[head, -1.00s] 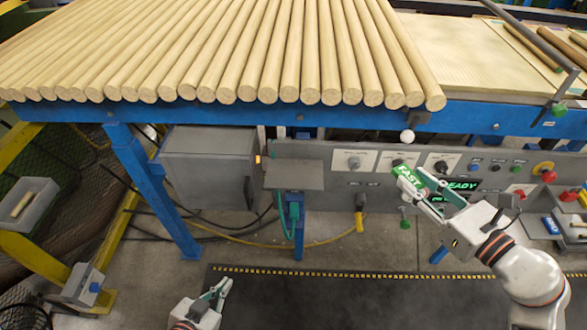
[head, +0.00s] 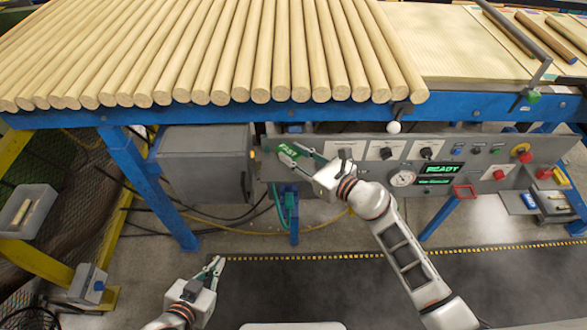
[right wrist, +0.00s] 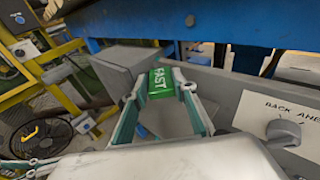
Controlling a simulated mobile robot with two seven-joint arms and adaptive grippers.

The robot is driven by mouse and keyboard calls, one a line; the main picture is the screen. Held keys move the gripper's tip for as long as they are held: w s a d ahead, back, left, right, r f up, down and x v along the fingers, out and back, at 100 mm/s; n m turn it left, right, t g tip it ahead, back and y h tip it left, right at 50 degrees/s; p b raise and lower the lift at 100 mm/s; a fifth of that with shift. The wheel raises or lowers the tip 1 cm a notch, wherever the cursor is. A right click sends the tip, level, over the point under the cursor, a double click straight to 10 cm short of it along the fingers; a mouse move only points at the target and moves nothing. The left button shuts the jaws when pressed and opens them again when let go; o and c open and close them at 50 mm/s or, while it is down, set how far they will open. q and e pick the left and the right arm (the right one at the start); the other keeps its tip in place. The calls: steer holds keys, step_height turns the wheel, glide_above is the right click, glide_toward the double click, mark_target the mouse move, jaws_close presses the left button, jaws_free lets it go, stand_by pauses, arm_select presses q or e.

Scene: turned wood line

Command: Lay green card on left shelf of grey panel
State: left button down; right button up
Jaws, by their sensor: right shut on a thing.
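The green card (head: 288,150), marked FAST, is held at the fingertips of my right gripper (head: 292,155), in front of the left end of the grey panel (head: 373,172). In the right wrist view the card (right wrist: 161,82) sits between the two fingertips, clear of the panel's face. The left shelf (head: 274,173) is a small grey plate at the panel's left end, partly hidden by the gripper. The card appears above it; the gap is hard to judge. My left gripper (head: 214,268) is low, away from the panel, with nothing visible in it; its finger gap is unclear.
A grey box (head: 207,165) stands left of the shelf. Wooden rods (head: 250,50) lie on the blue-framed table above. Knobs, including a black one (head: 386,153), stick out of the panel. A right shelf (head: 520,202) holds small items. The dark floor mat (head: 300,290) is clear.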

steer(key=shift+f+b, duration=1.15)
steer(key=shift+f, duration=1.4)
steer(key=shift+f, duration=0.1)
steer(key=o, duration=0.8)
